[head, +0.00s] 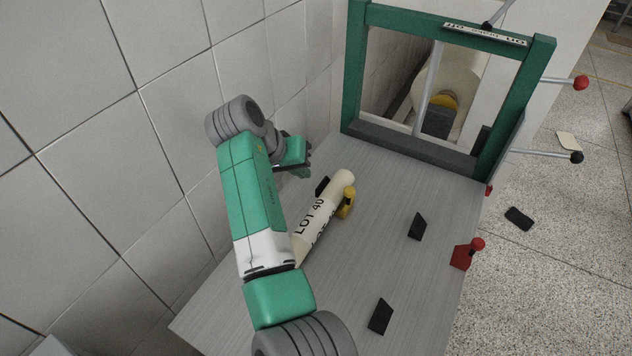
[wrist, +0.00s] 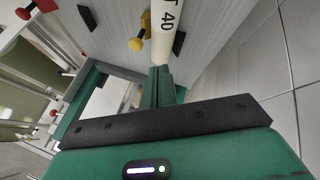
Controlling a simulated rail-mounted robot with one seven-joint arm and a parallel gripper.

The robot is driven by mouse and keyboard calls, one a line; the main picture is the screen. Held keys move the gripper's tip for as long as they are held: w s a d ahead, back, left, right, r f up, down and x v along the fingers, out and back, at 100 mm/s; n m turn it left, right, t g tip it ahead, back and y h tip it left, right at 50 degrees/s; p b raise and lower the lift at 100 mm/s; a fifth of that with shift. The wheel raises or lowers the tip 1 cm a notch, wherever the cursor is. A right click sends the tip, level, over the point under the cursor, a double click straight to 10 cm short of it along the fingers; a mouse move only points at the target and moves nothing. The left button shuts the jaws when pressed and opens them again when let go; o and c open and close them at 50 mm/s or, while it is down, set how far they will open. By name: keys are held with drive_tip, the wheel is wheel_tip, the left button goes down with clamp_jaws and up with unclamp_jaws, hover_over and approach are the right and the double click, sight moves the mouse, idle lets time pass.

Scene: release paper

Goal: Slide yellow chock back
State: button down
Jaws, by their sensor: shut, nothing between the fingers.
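The yellow chock (head: 346,202) sits on the table against the right side of a cream roll (head: 343,180) marked "LOT 40", near the roll's far end. In the wrist view the chock (wrist: 138,43) is at top centre, its round knob toward the camera, beside the roll (wrist: 163,42). My gripper (head: 307,160) is over the far left part of the table, on the wall side of the roll's far end and apart from the chock. In the wrist view its fingers (wrist: 160,78) are together and empty, near the roll's end.
A green frame (head: 352,65) stands across the table's far end. Black wedges (head: 417,227) lie around, one beside the roll. A red block with a knob (head: 461,256) is at the right edge. The tiled wall (head: 170,120) is close on the left.

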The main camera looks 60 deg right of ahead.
drive_tip(key=b+x, duration=0.4)
drive_tip(key=x, duration=0.5)
drive_tip(key=shift+f, duration=0.4)
drive_tip(key=shift+s+d+b, duration=0.3)
drive_tip(key=shift+s+d, duration=0.05)
drive_tip(key=shift+s, duration=0.25)
drive_tip(key=shift+s+d+b, duration=0.3)
drive_tip(key=shift+s+d, duration=0.05)
drive_tip(key=shift+s, duration=0.2)
drive_tip(key=shift+s+d, duration=0.25)
drive_tip(key=shift+s, duration=0.25)
